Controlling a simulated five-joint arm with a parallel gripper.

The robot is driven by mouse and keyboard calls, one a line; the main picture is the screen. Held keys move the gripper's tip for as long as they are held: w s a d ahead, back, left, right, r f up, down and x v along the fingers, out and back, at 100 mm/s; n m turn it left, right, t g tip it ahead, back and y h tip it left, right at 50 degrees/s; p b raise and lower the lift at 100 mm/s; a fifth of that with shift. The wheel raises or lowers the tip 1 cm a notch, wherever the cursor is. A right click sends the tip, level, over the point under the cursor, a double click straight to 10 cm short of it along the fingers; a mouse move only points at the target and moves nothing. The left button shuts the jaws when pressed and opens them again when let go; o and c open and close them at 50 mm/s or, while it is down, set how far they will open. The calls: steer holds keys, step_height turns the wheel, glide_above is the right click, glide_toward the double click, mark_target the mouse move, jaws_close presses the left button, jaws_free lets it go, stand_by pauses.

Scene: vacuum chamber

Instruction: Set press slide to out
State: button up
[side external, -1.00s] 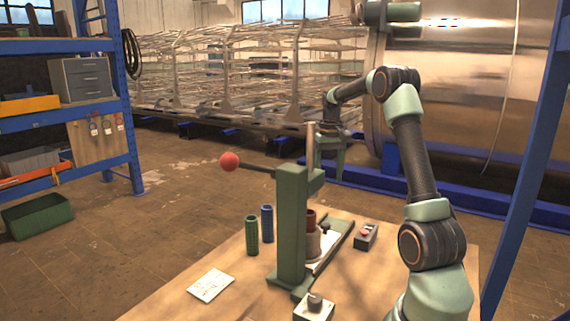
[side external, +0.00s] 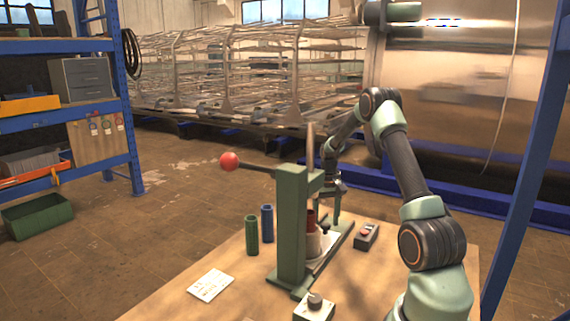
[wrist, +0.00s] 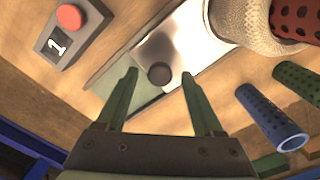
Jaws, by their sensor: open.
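The press (side external: 291,225) is a green column on the bench with a red-ball lever (side external: 229,161). Its slide (wrist: 187,46) is a shiny pale plate on a green base, also partly visible beside the column in the side view (side external: 322,262). A dark round knob (wrist: 159,74) stands on the slide. A beige cup (wrist: 243,20) with a red perforated cylinder (wrist: 297,14) sits at the slide's other end. My gripper (wrist: 159,75) is open above the slide, its fingers on either side of the knob in the wrist view. Contact with the knob cannot be told.
A blue tube (side external: 267,223) and a green tube (side external: 251,235) stand left of the press. A box with a red button (side external: 367,236) is to the right. A knobbed box (side external: 315,306) and a white card (side external: 211,285) lie nearer the front of the bench (side external: 235,306).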

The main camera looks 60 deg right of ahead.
steer(key=shift+f, duration=0.25)
jaws_close()
steer(key=shift+r, duration=0.1)
stand_by(1.2)
